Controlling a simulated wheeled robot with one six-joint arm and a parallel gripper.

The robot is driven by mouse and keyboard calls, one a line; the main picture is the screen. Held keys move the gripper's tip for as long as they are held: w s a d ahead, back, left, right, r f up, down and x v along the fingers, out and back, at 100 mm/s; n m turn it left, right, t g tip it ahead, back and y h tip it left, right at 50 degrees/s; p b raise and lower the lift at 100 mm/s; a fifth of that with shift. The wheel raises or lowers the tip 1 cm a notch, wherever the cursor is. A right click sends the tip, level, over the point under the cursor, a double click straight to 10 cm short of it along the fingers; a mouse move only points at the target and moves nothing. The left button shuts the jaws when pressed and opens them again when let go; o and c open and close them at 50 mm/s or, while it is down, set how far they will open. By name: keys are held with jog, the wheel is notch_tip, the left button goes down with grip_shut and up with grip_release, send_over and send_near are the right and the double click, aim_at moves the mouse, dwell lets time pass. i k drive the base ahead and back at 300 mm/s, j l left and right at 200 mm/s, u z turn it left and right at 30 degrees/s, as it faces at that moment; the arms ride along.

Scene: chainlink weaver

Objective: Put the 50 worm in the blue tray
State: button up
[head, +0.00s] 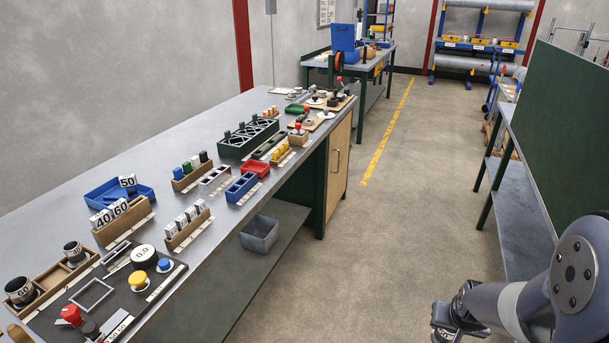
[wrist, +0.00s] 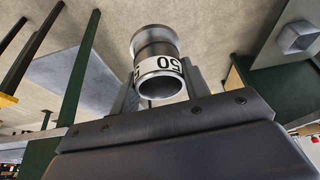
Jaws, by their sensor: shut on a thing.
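A metal worm (wrist: 154,42) with a white band marked 50 sits between the two fingers of my gripper (wrist: 160,78) in the wrist view. My gripper is shut on it, with the open end of the worm facing the camera. In the head view my gripper (head: 446,322) is at the bottom right, over the aisle and well away from the bench; the worm is not clear there.
A wooden block (head: 124,221) with 40 and 60 tags stands in front of the tray. A wooden rack (head: 50,281) holds two other worms at the left. Small racks and bins crowd the bench's near edge. A green panel (head: 567,130) and shelf flank the right.

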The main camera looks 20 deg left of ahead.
aim_at(118, 192)
jog(key=i+u, duration=0.1)
jog(key=u, duration=0.65)
jog(key=i+l+u, duration=0.1)
jog(key=u, duration=0.3)
jog(key=i+l+u, duration=0.1)
jog(key=u, duration=0.3)
jog(key=i+l+u, duration=0.2)
jog(key=l+u, duration=0.25)
jog(key=i+l+u, duration=0.1)
jog(key=l+u, duration=0.75)
jog(key=i, duration=0.05)
